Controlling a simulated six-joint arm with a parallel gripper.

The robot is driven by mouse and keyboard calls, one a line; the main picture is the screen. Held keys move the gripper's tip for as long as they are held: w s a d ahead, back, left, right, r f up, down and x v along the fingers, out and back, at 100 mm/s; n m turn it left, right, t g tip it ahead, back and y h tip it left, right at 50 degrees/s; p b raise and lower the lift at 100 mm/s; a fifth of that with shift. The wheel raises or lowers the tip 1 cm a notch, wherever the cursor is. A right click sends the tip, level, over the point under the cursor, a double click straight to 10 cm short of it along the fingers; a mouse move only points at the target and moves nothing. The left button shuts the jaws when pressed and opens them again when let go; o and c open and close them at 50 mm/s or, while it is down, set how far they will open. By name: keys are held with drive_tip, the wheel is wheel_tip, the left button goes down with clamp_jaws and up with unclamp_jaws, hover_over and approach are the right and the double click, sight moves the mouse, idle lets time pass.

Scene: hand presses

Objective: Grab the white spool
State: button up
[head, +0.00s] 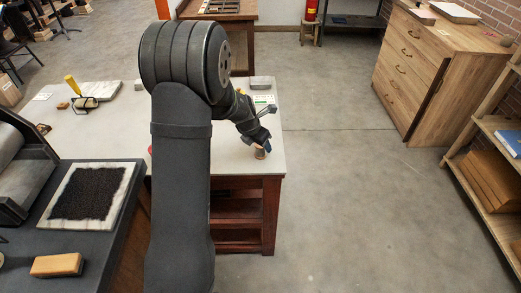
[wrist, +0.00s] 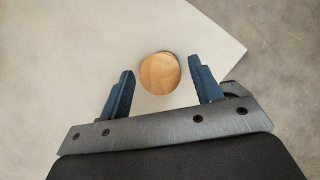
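A small spool stands on the pale table top (head: 110,128), near its right corner. In the wrist view I see its round wooden end (wrist: 160,73) from above; its side is hidden there. In the head view the spool (head: 260,154) is tiny, right below my gripper (head: 262,141), and I cannot clearly tell its thread colour. In the wrist view my gripper (wrist: 163,72) is open. Its two blue fingers are on the left and right of the wooden end, with a gap on each side. Nothing is held.
The table edge and floor lie close to the right of the spool. A grey block (head: 262,82) and a green-and-white item (head: 264,100) are farther back on the table. A red object (head: 150,149) is partly hidden by my arm.

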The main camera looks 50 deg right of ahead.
drive_tip(key=c, duration=0.8)
drive_tip(key=shift+r, duration=0.1)
